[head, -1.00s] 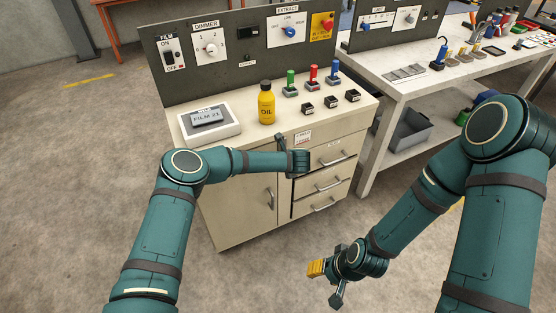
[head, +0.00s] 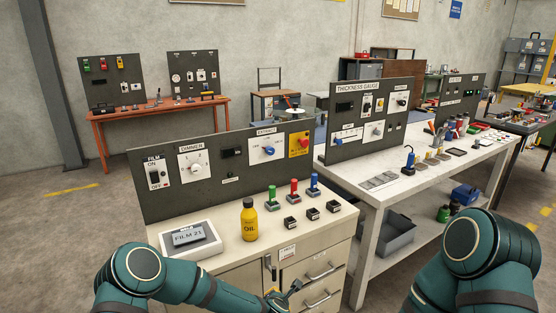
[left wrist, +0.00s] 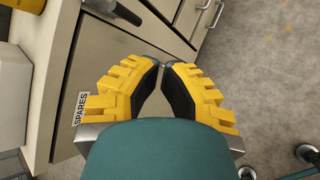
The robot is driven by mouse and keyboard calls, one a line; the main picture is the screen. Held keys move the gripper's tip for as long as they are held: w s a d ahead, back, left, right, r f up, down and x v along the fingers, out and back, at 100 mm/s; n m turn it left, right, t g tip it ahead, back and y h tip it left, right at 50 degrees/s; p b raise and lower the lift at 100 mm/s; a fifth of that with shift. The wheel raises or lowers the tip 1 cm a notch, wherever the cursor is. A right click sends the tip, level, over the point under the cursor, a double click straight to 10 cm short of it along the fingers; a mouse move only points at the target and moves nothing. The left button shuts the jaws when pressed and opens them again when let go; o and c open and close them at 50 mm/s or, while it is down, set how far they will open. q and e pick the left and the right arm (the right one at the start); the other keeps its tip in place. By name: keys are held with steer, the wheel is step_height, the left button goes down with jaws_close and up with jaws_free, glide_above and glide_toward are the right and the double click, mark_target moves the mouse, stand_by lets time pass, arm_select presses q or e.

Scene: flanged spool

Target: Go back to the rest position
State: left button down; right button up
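My left gripper (left wrist: 163,64) shows large in the left wrist view, its two yellow-ridged fingers converging with their tips together and nothing between them. It is in front of the pale cabinet (left wrist: 115,75), near the "SPARES" label (left wrist: 80,108). In the head view only part of the left gripper shows at the bottom edge, in front of the cabinet's drawers. My right arm (head: 475,255) shows at the lower right; its gripper is out of frame. No flanged spool can be made out.
A dark switch panel (head: 215,165) stands behind. A white bench (head: 400,190) stands to the right. Open floor lies left.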

arm_select(q)
steer(key=s+a+f+m+g+h, duration=0.1)
steer(key=s+a+m+g, duration=0.2)
steer(key=s+m, duration=0.4)
steer(key=s+a+f+m+g+h, duration=0.1)
steer(key=s+a+m+g, duration=0.1)
steer(key=s+m, duration=0.6)
steer(key=s+a+f+m+g+h, duration=0.1)
steer(key=s+a+m+g, duration=0.2)
steer(key=s, duration=1.1)
steer(key=a+m, duration=0.2)
steer(key=m, duration=0.3)
steer(key=shift+s+g, duration=0.2)
steer(key=shift+g, duration=0.1)
steer(key=shift+f, duration=0.1)
